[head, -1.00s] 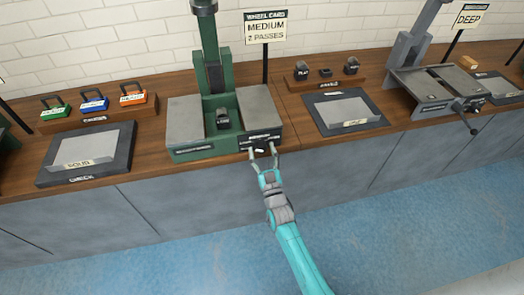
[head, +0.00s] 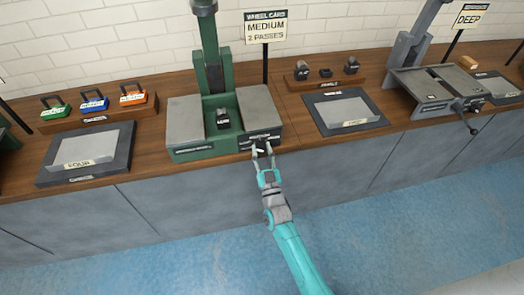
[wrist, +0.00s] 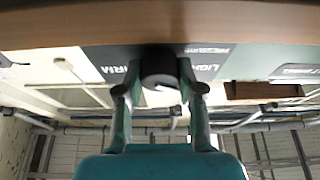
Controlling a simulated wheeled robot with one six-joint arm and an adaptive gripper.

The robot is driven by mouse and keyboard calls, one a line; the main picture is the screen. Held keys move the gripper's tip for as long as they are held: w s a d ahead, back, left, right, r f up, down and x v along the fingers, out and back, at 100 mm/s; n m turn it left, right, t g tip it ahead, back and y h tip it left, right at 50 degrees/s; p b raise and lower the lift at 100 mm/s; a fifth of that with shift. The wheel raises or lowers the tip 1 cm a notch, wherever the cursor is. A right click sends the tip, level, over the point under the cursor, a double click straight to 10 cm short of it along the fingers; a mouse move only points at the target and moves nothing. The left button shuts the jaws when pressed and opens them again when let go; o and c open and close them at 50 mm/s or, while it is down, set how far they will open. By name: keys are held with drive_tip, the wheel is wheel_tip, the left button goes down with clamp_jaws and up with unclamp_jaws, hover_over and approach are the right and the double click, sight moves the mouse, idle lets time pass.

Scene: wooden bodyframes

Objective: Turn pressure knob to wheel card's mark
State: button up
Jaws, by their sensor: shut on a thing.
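The wheel card (head: 265,27) stands on a post behind the green machine (head: 218,74) and reads MEDIUM, 2 PASSES. The pressure knob (wrist: 160,66) is a dark round knob on the machine's front panel. In the head view the knob is small and mostly hidden by my fingers. My gripper (head: 262,154) is at the panel, its fingers shut on the knob from both sides. The gripper also shows in the wrist view (wrist: 160,88). Words LIGHT, FIRM and PRESSURE show partly around the knob. A pale mark shows on the knob, but its setting is not clear.
A dark tray with a card (head: 88,154) lies to the left, below a rack of coloured-handled blocks (head: 97,108). Another tray (head: 344,111) lies to the right, then a grey machine (head: 425,88) with a DEEP card (head: 470,17). The blue floor in front is clear.

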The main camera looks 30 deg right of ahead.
drive_tip(key=m+h, duration=0.1)
drive_tip(key=m, duration=0.2)
drive_tip(key=m+g+h, duration=0.1)
drive_tip(key=m+h, duration=0.1)
drive_tip(key=m, duration=0.1)
drive_tip(key=shift+a+m+g+h, duration=0.1)
drive_tip(key=shift+m+g+h, duration=0.2)
drive_tip(key=shift+m, duration=0.1)
drive_tip(key=shift+m+g+h, duration=0.7)
drive_tip(key=shift+m, duration=1.7)
drive_tip(key=o, duration=1.1)
drive_tip(key=shift+o, duration=0.2)
